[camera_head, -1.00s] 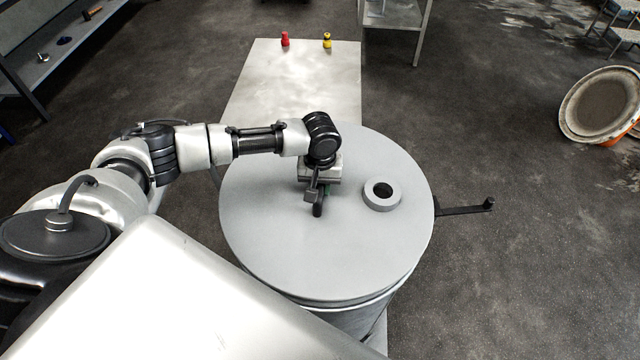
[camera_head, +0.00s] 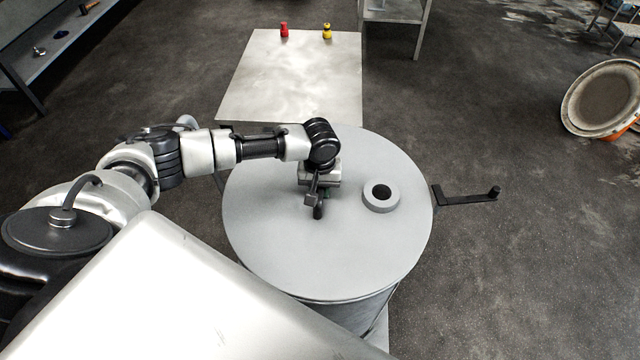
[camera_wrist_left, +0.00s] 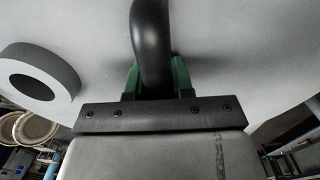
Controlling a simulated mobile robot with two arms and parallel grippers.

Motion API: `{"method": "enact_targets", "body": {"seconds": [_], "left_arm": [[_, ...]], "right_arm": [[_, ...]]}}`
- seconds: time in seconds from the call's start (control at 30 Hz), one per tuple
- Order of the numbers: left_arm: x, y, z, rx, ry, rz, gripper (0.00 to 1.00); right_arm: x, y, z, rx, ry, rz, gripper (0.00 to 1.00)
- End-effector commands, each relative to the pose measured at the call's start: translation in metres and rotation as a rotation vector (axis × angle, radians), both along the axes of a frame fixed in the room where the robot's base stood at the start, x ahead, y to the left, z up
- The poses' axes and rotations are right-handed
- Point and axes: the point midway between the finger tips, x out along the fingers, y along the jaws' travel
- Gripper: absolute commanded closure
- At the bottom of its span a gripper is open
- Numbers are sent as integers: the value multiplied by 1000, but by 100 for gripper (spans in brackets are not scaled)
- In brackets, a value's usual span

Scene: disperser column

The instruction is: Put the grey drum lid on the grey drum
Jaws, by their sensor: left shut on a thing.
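The grey drum lid (camera_head: 290,245) is a wide flat disc with a raised ring (camera_head: 381,197) around a dark hole. It lies level over the grey drum (camera_head: 350,318), whose side shows just below the lid's near edge. Whether the lid touches the drum's rim cannot be told. My left gripper (camera_head: 318,198) is above the middle of the lid, shut on its black handle. In the left wrist view the green finger pads (camera_wrist_left: 155,77) close around the curved black handle (camera_wrist_left: 152,40), with the ring (camera_wrist_left: 68,75) to the left. The drum's opening is hidden. My right gripper is not in view.
A black crank arm (camera_head: 465,196) sticks out right of the drum. A pale table (camera_head: 290,80) behind bears a red bottle (camera_head: 284,31) and a yellow one (camera_head: 327,32). A round rimmed disc (camera_head: 605,95) leans at far right.

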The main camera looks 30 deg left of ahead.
Motion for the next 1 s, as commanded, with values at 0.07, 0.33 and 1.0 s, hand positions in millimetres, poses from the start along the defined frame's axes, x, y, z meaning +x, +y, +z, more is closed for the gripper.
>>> {"method": "enact_targets", "body": {"seconds": [0.07, 0.33, 1.0], "left_arm": [[1, 0, 1, 0, -2, -1, 100], [1, 0, 1, 0, -1, -1, 54], [0, 0, 51, 0, -4, -2, 48]], "right_arm": [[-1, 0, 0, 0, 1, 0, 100], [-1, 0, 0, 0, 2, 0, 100], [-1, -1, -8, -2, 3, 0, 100]]}}
